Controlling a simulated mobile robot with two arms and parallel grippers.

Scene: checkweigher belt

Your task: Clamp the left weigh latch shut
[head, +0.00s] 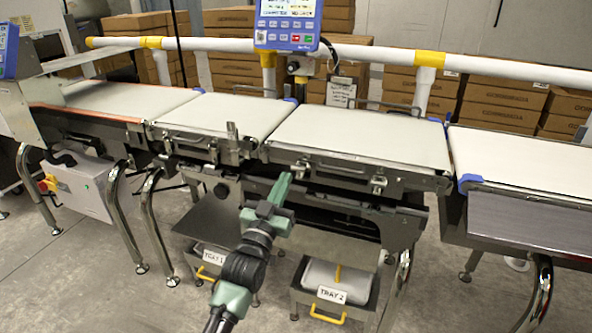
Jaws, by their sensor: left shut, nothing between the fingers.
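My left gripper (284,184) is green and shut, with nothing seen in it. It points up towards the front edge of the wide middle belt (365,137). A small metal latch (299,168) sits on that edge at the left, just above and right of my fingertips; whether they touch it I cannot tell. Its lever's position is too small to make out. A similar latch (379,185) sits further right. On the narrower belt (225,115) to the left, a metal lever (232,134) stands upright at the front edge. My right gripper is not in view.
Below the belts are two trays with yellow handles, labelled tray 1 (213,256) and tray 2 (331,296). A blue display (287,25) stands behind the belts, by a white rail (490,67). Cartons (500,103) are stacked behind. Chrome legs (118,205) stand at left.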

